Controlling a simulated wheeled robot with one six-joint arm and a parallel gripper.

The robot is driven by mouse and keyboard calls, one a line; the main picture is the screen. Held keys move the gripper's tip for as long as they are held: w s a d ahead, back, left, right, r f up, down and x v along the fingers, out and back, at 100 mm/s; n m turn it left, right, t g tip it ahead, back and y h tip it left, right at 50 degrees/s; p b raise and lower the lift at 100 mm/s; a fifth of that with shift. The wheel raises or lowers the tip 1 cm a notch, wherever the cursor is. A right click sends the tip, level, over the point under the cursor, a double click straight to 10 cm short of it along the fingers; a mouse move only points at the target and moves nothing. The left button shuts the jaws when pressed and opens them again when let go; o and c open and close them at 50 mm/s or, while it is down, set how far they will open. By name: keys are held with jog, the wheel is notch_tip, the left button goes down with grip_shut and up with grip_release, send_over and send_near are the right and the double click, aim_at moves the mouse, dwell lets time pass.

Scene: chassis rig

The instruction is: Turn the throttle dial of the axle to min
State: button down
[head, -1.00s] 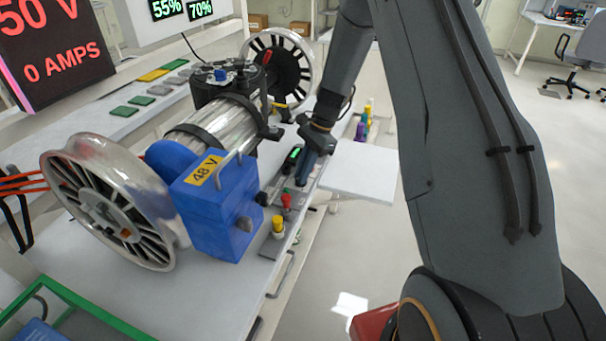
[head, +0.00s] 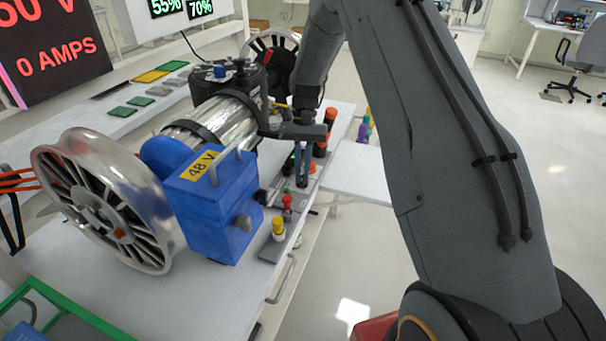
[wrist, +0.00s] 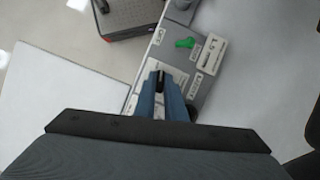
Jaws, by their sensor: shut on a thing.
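The axle, with silver wheels and a blue 48 V box (head: 215,205), lies on the white bench. A narrow grey control panel (wrist: 205,85) runs along the bench edge beside it. My gripper (head: 303,183) points down at this panel, and its blue fingers (wrist: 160,76) show in the wrist view over a white label plate. The fingers are shut on a small dark piece that seems to be the throttle dial, mostly hidden between the tips. Its pointer and the min mark cannot be read. A green lever knob (wrist: 185,43) sits farther along the panel.
A red knob (head: 287,203) and a yellow knob (head: 278,227) stand near the gripper on the panel's near side. Orange-and-black parts (head: 325,133) stand behind the fingers. Open floor lies to the right.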

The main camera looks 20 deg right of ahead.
jog(key=shift+a+n+h, duration=0.1)
jog(key=shift+n+h, duration=0.5)
jog(key=shift+n, duration=0.9)
jog(key=c, duration=1.8)
grip_release()
jog(key=shift+w+r, duration=0.1)
jog(key=b+v, duration=0.2)
jog(key=v, duration=0.5)
jog(key=shift+w+r, duration=0.15)
jog(key=shift+r, duration=0.1)
